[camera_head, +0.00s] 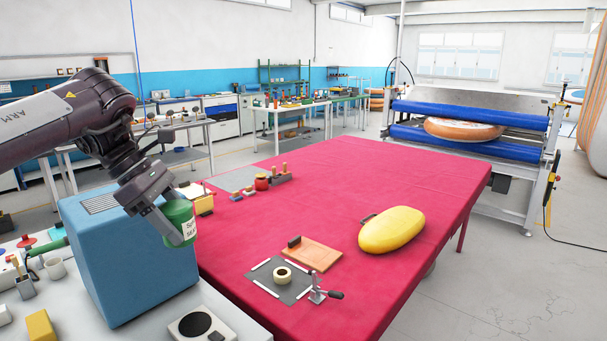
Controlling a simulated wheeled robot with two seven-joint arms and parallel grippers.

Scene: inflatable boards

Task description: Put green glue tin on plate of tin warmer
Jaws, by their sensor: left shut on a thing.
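The green glue tin (177,224) with a white label is held in my left gripper (167,204), which comes in from the upper left and is shut on it. The tin is slightly tilted, in front of the right side of the blue box as seen in the head view. The tin warmer (177,331) is a pale unit with a round dark plate (195,323) on top, at the bottom edge of the picture. Its plate is bare, and the tin is above it in the picture, apart from it. My right gripper is not in view.
A large blue box (120,260) stands on the pale bench, left of the warmer. A yellow block (41,327) and a cup (54,267) are further left. The red table (330,210) carries a yellow float (392,229), a wooden board (311,254) and a tape roll (283,275).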

